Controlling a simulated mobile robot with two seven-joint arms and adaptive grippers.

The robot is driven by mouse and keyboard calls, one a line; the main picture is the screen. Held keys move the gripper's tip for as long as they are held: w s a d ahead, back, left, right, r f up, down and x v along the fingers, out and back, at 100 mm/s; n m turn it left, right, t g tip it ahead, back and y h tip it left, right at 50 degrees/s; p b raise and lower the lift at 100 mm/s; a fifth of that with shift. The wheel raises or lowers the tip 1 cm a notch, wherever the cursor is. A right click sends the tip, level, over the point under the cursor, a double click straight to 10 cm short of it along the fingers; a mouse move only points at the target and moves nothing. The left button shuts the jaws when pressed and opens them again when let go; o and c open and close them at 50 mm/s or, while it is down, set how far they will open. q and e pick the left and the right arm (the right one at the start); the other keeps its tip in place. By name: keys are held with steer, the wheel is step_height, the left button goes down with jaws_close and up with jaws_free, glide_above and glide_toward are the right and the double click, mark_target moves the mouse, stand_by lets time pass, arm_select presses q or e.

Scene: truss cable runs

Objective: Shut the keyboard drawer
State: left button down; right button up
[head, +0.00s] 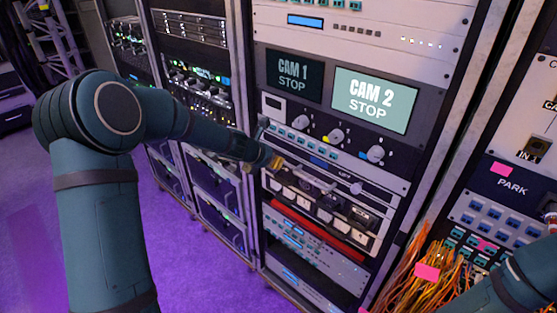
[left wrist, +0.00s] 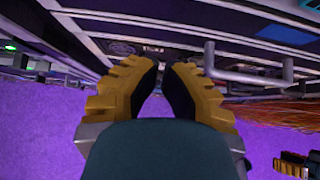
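The pull-out unit that looks like the keyboard drawer (head: 318,208) is in the middle rack in the head view. It has a silver bar handle (head: 305,177) on its front, and a bar handle also shows in the left wrist view (left wrist: 250,72). My left gripper (head: 275,163) is at the upper left of the handle, close to the rack front; I cannot tell whether it touches. In the left wrist view its yellow fingertips (left wrist: 165,66) are close together with nothing between them. My right gripper (left wrist: 295,163) seems to show at the lower right there.
Above are knobs (head: 335,137) and the CAM 1 and CAM 2 screens (head: 375,99). A red strip (head: 318,232) lies below the drawer. Orange cables (head: 440,275) hang at the right, by the PARK panel (head: 512,188). The purple floor (head: 190,265) is open at the left.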

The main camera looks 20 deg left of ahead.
arm_select(q)
steer(key=p+v, duration=0.3)
steer(key=v, duration=0.7)
steer(key=s+d+f+m+g, duration=0.3)
steer(key=s+d+f+m, duration=0.25)
steer(key=f+m, duration=0.35)
steer(key=s+d+f+m+g, duration=0.2)
steer(key=s+d+f+m, duration=0.35)
steer(key=f, duration=0.65)
steer(key=s+d+f+m+g, duration=0.1)
steer(key=s+d+f+m, duration=0.2)
steer(key=s+m, duration=0.3)
steer(key=s+d+f+m+g, duration=0.1)
steer(key=s+d+f+m, duration=0.3)
steer(key=m, duration=0.5)
steer(key=shift+s+d+m+h, duration=0.35)
steer(key=shift+s+d, duration=0.1)
steer(key=shift+s, duration=0.7)
steer(key=shift+f, duration=0.1)
